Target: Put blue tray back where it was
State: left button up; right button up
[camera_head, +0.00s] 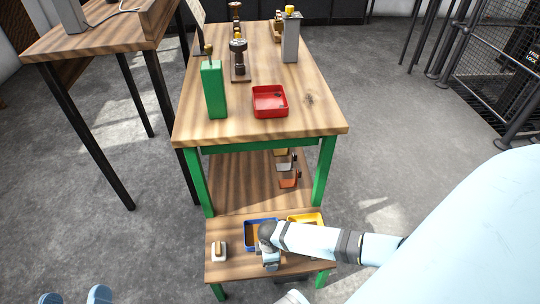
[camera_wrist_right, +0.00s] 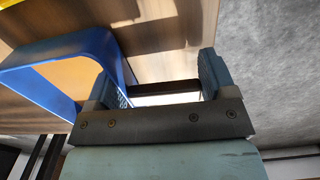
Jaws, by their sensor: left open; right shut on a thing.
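The blue tray (camera_head: 247,236) lies on the low wooden shelf, with a brown inside. My right arm and gripper (camera_head: 271,266) cover its right and near part. In the right wrist view the blue tray (camera_wrist_right: 62,52) fills the left, its wall close beside the left finger. My right gripper (camera_wrist_right: 160,85) has its fingers apart, with a pale thing with a dark brown edge (camera_wrist_right: 165,97) spanning between them. What this thing is, I cannot tell. My left gripper (camera_head: 74,297) shows only its two fingertips at the bottom left, open and empty, away from the shelf.
A yellow tray (camera_head: 318,217) sits right of the blue tray. A small white block with a brown top (camera_head: 219,252) stands to its left. The tabletop above holds a red tray (camera_head: 270,102), a green holder (camera_head: 214,92) and a grey holder (camera_head: 291,40).

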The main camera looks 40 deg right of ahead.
pick_arm(q)
jog(key=shift+f, duration=0.1)
pick_arm(e)
jog(key=shift+f, duration=0.1)
jog(key=o, duration=1)
notch_tip(320, 180, up, 6)
jog(key=p, duration=0.3)
pick_arm(q)
jog(key=shift+a+r+n+y+p, duration=0.3)
jog(key=shift+a+r+y+p, duration=0.2)
jog(key=shift+a+y+p, duration=0.5)
pick_arm(e)
notch_tip(320, 180, up, 6)
jog(key=shift+r, duration=0.1)
pick_arm(q)
jog(key=shift+d, duration=0.25)
